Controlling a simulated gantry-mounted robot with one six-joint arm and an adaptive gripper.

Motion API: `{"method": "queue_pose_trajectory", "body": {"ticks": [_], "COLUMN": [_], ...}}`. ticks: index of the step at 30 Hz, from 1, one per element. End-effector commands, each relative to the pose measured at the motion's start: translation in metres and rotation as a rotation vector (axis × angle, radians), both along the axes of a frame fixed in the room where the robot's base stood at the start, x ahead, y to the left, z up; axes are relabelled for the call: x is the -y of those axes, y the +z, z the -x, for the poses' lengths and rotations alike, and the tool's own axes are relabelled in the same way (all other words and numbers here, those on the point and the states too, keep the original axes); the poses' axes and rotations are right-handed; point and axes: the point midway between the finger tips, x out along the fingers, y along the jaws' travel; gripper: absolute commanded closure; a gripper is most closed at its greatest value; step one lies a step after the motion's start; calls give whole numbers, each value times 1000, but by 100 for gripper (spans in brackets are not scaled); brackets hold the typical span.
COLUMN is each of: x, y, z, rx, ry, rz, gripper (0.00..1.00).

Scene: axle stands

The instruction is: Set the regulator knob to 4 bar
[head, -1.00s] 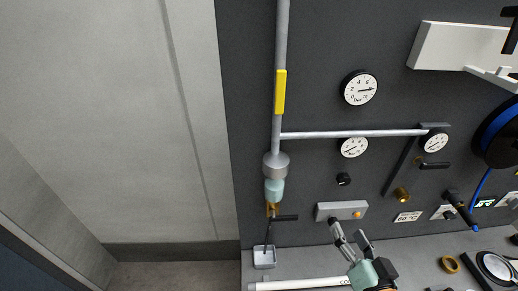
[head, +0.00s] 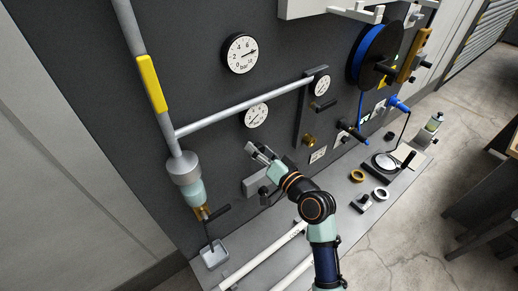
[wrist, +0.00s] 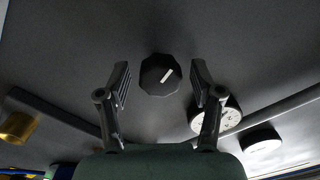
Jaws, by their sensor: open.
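The regulator knob (wrist: 160,75) is black and faceted with a white pointer line, which points to the upper right in the wrist view. My gripper (wrist: 161,72) is open, with one finger on each side of the knob and a visible gap at both sides. In the head view, my gripper (head: 262,152) is at the panel below the middle gauge (head: 257,115) and hides the knob. That gauge's needle points to the lower left; its numbers are too small to read surely. A gauge (wrist: 232,116) also shows in the wrist view, partly behind the right finger.
A larger gauge (head: 240,53) sits above the slanting pipe (head: 240,104), and another gauge (head: 320,84) sits at its right end. A grey box (head: 255,184) and a brass fitting (head: 308,140) are near my gripper. Rings and small parts lie on the bench.

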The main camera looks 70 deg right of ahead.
Motion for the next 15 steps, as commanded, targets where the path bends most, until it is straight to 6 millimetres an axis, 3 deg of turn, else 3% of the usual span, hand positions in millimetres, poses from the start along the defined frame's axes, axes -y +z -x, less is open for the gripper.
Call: {"method": "queue_pose_trajectory", "body": {"ticks": [6,15], "x": [0,0], "y": [0,0], "z": [-1,-1], "rx": [0,-1], "ry": [0,1], "rz": [1,0], "gripper": [34,82]}}
